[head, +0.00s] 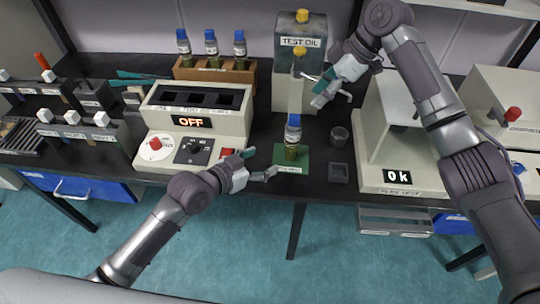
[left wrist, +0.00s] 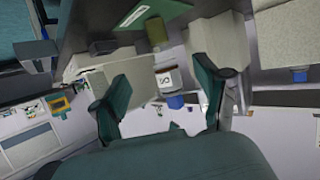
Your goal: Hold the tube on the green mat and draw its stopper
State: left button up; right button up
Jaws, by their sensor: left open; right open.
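The tube (head: 291,152) stands upright on the green mat (head: 302,168), with olive-coloured contents below, a white label and a blue stopper (head: 294,120) on top. My left gripper (head: 260,164) is open and empty, just left of the tube and in front of it. In the left wrist view the tube (left wrist: 167,77) shows between the two spread fingers, apart from them, with its blue stopper (left wrist: 175,102) and part of the mat (left wrist: 150,14). My right gripper (head: 332,92) is open and empty, behind and right of the tube, in front of the test oil tank.
A wooden rack (head: 247,75) with several similar tubes stands at the back. The test oil tank (head: 301,42) is behind the mat. A device reading OFF (head: 190,122) stands left; a small cup (head: 339,136) and dark square tray (head: 338,173) lie right, before the white machine (head: 398,177).

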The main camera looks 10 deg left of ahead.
aim_at(287, 150)
pick_arm(q)
jog(key=x, duration=1.3)
jog(key=shift+w+d, duration=0.15)
jog(key=shift+w, duration=0.05)
